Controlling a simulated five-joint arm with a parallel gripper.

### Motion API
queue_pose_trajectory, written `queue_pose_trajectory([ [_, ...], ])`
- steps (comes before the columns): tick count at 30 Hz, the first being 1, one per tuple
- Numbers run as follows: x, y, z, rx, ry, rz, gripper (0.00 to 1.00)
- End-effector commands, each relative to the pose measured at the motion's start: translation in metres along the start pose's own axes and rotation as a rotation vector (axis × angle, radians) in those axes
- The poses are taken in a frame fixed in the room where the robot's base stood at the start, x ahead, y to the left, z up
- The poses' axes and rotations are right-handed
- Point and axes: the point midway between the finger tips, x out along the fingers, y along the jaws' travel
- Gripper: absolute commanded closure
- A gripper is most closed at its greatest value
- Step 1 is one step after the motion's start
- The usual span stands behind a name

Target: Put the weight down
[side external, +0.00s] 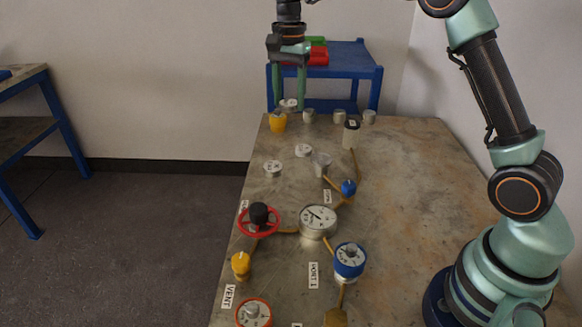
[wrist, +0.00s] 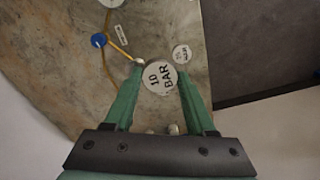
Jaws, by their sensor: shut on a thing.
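The weight is a round pale metal disc marked "10 BAR" (wrist: 160,77) in the wrist view, lying between my two fingertips. In the side external view the weight (side external: 289,104) shows at the lower ends of the fingers, near the table's far left corner. My gripper (side external: 288,92) points down and is shut on the weight; the green fingers flank the disc in the wrist view (wrist: 159,70). The weight appears a little above the table (side external: 400,160), but the gap beneath it is not clear.
Several small silver cylinders (side external: 340,116) line the far edge. Smaller discs (side external: 303,150) (side external: 274,168) lie nearer.

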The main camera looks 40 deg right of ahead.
Motion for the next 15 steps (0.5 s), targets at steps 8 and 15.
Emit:
queue_pose_trajectory([
  [8,0.021,-0.029,0.061,-0.001,0.0,0.0,1.0],
  [15,0.061,-0.031,0.067,0.003,-0.002,0.005,1.0],
])
